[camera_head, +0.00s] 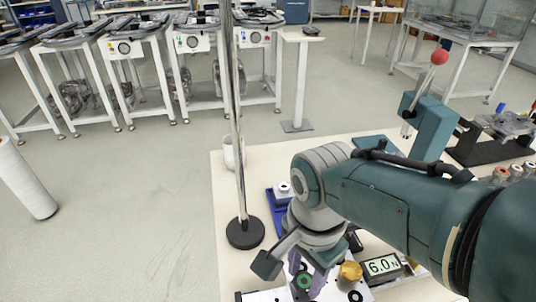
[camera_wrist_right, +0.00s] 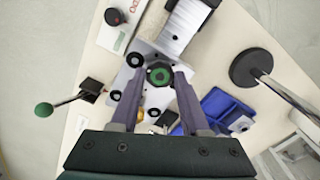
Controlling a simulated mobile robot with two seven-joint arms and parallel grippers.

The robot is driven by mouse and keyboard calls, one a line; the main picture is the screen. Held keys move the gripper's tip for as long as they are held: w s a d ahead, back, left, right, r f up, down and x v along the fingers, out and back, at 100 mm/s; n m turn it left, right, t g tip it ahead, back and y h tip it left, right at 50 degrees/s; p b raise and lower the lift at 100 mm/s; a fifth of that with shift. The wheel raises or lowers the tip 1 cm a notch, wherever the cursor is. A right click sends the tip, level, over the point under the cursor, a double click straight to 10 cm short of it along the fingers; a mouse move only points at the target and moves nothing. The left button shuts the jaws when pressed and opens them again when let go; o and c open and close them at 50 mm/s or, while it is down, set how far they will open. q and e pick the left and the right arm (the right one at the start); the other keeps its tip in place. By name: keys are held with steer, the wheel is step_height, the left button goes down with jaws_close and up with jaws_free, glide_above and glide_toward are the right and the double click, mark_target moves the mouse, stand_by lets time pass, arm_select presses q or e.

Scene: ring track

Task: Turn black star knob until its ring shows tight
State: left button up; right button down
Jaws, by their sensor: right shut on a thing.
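My right gripper (camera_wrist_right: 160,78) is shut on the knob, one grey-purple finger on each side. In the head view the right gripper (camera_head: 306,277) reaches down over the plate. My left gripper is not in view.
A yellow knob (camera_head: 350,271) and a display reading 6.0 N (camera_head: 382,265) stand close to the right. A metal rod on a round black base (camera_head: 245,233) and a blue tray (camera_wrist_right: 226,110) are nearby. A red-ball lever (camera_head: 439,57) rises behind my arm.

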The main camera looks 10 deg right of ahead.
mark_target(305, 280)
steer(key=shift+w+r, duration=0.1)
steer(key=c, duration=0.8)
jaws_free()
steer(key=o, duration=0.4)
steer(key=shift+d, duration=0.1)
step_height(305, 280, up, 10)
steer(key=p, duration=0.7)
